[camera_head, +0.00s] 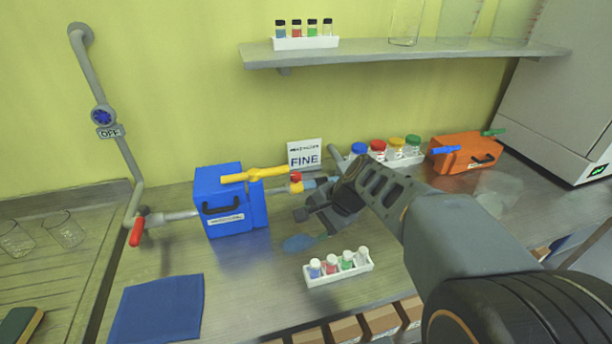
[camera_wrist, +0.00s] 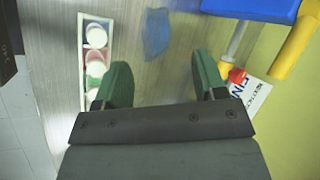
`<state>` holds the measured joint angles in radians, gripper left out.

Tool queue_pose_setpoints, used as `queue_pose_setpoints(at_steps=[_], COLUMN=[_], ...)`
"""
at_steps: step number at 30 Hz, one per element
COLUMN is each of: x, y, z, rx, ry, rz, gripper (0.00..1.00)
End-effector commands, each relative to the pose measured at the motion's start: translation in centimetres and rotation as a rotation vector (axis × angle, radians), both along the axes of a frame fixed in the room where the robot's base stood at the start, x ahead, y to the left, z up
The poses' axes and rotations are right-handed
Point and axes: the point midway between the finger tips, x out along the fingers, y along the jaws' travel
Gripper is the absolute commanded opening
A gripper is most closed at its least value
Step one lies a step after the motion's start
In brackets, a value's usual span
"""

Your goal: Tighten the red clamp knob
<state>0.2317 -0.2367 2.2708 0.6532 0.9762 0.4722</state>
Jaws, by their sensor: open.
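The red clamp knob (camera_head: 295,177) is a small red cap on a yellow fitting (camera_head: 297,187), on the pipe at the right of the blue box (camera_head: 232,205). In the wrist view the knob (camera_wrist: 237,76) lies just right of my right-hand finger, next to the sign. My gripper (camera_head: 318,205) is just right of and below the knob in the head view. In the wrist view my gripper (camera_wrist: 163,78) shows two green fingers spread apart with nothing between them. The gripper and arm cover part of the pipe right of the fitting in the head view.
A FINE sign (camera_head: 304,155) stands behind the knob. A yellow lever (camera_head: 254,174) sticks out over the blue box. A white vial rack (camera_head: 338,268) stands in front, with a blue patch (camera_head: 299,243) on the bench nearby. An orange box (camera_head: 466,152) stands at right.

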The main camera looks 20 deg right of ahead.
Motion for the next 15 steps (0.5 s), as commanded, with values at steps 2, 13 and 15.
queue_pose_setpoints(at_steps=[2, 13, 15], x=[3.2, 12.8, 13.6], y=[-1.5, -9.5, -10.1], z=[-0.4, 0.0, -0.1], rx=[0.211, 0.936, 0.987], ry=[0.076, 0.275, 0.288], rz=[-0.245, -0.924, -0.960], gripper=[0.64, 0.64, 0.64])
